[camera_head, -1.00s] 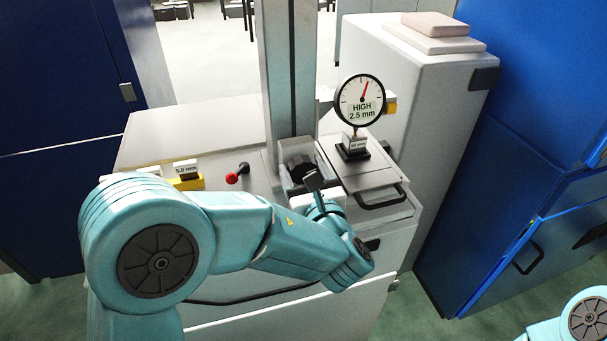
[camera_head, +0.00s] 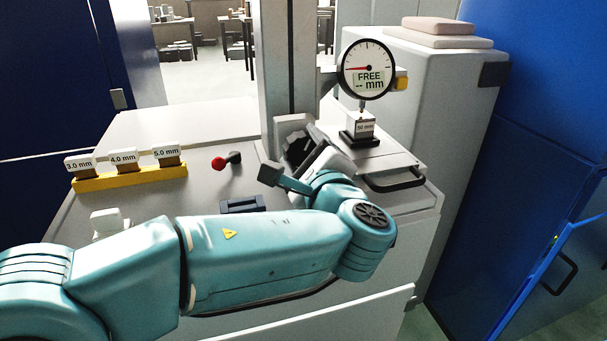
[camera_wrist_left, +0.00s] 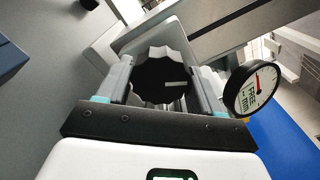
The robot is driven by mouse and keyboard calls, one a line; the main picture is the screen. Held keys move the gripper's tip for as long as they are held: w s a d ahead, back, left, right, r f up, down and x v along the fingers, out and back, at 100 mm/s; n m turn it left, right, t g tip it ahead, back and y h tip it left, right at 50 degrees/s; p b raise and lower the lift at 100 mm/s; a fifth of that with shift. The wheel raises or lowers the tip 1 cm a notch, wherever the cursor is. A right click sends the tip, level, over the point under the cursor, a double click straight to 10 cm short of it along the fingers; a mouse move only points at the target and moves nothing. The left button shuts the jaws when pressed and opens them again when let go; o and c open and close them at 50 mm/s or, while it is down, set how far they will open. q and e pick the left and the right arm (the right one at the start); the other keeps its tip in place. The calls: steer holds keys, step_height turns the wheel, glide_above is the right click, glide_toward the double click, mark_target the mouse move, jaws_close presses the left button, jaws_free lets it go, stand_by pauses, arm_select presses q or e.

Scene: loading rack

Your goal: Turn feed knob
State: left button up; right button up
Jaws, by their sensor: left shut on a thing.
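The feed knob (camera_head: 297,147) is black with a lobed rim and sits at the foot of the grey column. In the left wrist view the knob (camera_wrist_left: 163,78) lies between the two grey fingers of my left gripper (camera_wrist_left: 160,88), which is shut on it. In the head view my left gripper (camera_head: 305,155) reaches the knob from the front right, and its wrist hides part of it. The round dial (camera_head: 368,69) reads "FREE -- mm" with its red needle pointing left; the dial (camera_wrist_left: 251,90) also shows in the wrist view. My right gripper is not in view.
A block marked 50 mm (camera_head: 360,124) stands on a black base under the dial. A yellow rack (camera_head: 130,178) holds blocks marked 3.0, 4.0 and 5.0 mm. A red-tipped lever (camera_head: 219,163) stands left of the knob. A drawer handle (camera_head: 398,184) is at right.

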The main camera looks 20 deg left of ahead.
arm_select(q)
steer(key=shift+f+n+b, duration=0.1)
steer(key=shift+n+b, duration=1.3)
steer(key=shift+b, duration=0.2)
steer(key=o, duration=1)
steer(key=shift+s+d, duration=0.1)
steer(key=shift+s, duration=0.05)
